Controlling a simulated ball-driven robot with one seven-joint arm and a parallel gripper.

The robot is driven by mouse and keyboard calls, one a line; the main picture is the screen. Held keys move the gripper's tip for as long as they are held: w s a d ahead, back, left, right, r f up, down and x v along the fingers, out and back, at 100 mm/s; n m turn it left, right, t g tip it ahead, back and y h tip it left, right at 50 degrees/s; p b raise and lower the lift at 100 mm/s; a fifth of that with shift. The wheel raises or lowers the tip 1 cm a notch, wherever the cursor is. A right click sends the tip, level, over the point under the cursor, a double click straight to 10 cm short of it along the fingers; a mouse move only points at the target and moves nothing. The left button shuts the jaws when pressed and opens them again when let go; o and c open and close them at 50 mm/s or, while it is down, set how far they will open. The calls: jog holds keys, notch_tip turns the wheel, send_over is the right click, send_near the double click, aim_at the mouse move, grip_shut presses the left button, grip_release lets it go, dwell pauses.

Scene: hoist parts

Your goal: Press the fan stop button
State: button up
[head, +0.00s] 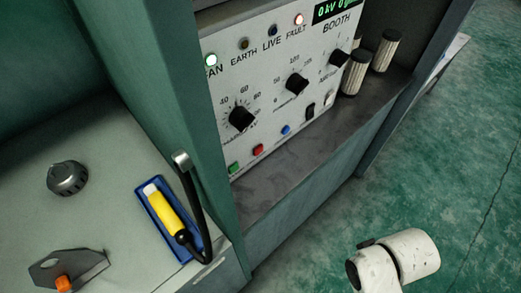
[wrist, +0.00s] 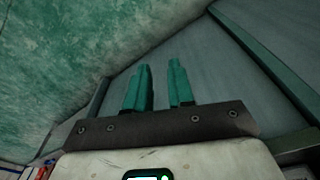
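A white control panel (head: 262,100) stands in a green booth frame. Along its lower edge sit a green button (head: 233,166), a red button (head: 258,149) and a blue button (head: 286,129); their labels are too small to read, so I cannot confirm which is fan stop.
A lever-like black handle (head: 192,195) rises near the panel's lower left. A blue tray (head: 148,208) with a yellow-handled tool, a dark knob (head: 67,178) and a bracket (head: 66,268) lie on the left bench. Ribbed cylinders (head: 385,50) stand right of the panel.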

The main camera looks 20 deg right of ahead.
grip_shut()
dwell(1.4)
